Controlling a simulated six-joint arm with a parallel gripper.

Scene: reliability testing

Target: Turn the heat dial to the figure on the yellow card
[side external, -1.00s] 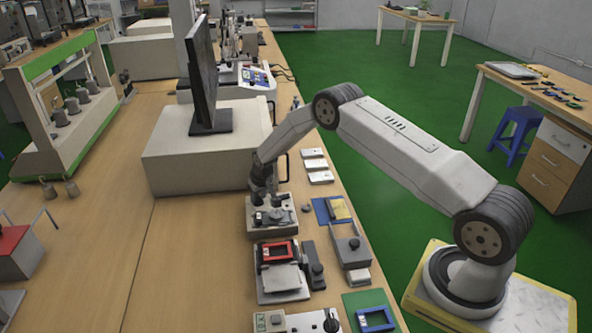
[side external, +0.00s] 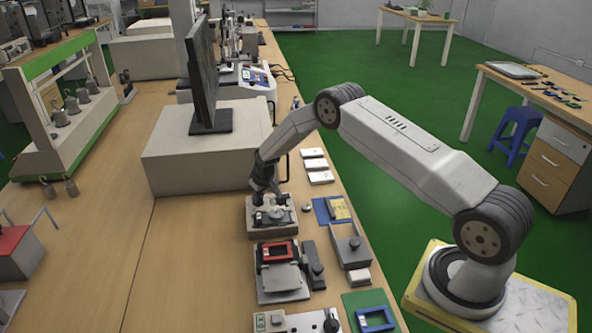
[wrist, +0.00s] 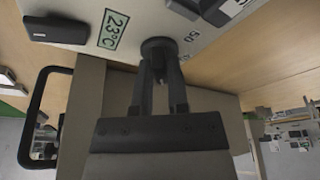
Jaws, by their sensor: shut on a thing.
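In the wrist view, my gripper (wrist: 161,75) is shut on a dark round knob, the heat dial (wrist: 160,46), on a pale panel. A green-bordered label reading 23°C (wrist: 114,30) is on the panel to its left; a printed 50 (wrist: 190,37) lies to its right. The dial's pointer cannot be made out. In the side view, my gripper (side external: 269,196) is down at a grey device (side external: 257,232) near the bench's right edge. The yellow card (side external: 340,209) lies on a blue mat right of it; its figure is too small to read.
White boxes (side external: 314,165) lie behind. A monitor (side external: 203,75) on a large pale box stands to the left. A blue frame (side external: 374,318) is in front.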

